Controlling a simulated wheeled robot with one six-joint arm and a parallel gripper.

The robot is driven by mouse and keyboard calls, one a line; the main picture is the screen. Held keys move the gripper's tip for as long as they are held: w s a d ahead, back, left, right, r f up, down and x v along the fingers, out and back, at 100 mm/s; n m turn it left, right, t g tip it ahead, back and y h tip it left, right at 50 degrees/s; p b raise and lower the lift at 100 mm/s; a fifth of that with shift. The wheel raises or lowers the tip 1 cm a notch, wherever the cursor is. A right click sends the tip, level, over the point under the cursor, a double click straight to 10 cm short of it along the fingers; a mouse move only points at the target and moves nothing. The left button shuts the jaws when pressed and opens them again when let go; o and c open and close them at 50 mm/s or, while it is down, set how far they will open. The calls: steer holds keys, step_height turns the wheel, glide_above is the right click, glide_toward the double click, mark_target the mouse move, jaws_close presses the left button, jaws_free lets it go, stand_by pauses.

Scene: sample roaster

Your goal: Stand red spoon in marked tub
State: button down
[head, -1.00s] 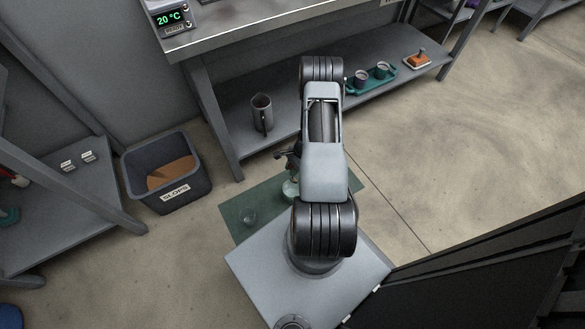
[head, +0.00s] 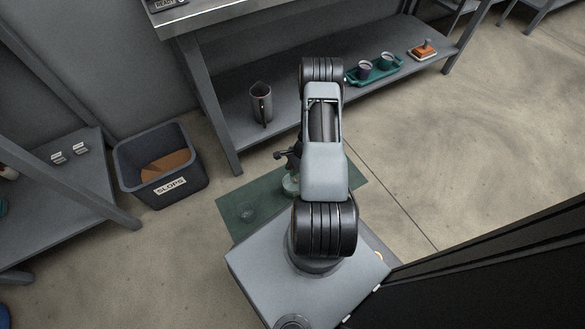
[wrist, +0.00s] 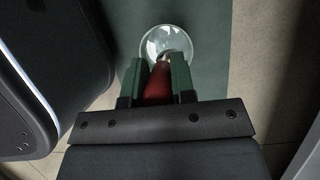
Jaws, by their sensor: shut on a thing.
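My gripper (wrist: 158,85) is shut on the red spoon (wrist: 158,86), with a green finger on each side of its handle. The spoon's far end reaches toward a clear round glass bowl (wrist: 166,40) in the wrist view. I cannot tell whether it is inside the bowl or above it. In the head view my arm hides most of the gripper and the spoon, and the bowl (head: 290,186) shows beside the arm. A dark tub marked SLOPS (head: 161,168) stands on the floor at left, with brown stuff inside.
A green mat (head: 234,200) lies on the floor with a second small clear glass (head: 246,212). A low shelf holds a metal jug (head: 260,103) and a teal tray (head: 372,73) with two cups. A table leg (head: 218,130) stands near the tub. Open floor lies right.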

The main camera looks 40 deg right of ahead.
mark_target(292, 180)
steer(key=shift+f+b, duration=2.35)
steer(key=shift+f, duration=1.2)
steer(key=c, duration=0.9)
jaws_free()
steer(key=shift+o, duration=0.2)
steer(key=p+v, duration=0.6)
steer(key=v, duration=0.7)
steer(key=shift+d+r, duration=0.2)
steer(key=shift+r, duration=0.15)
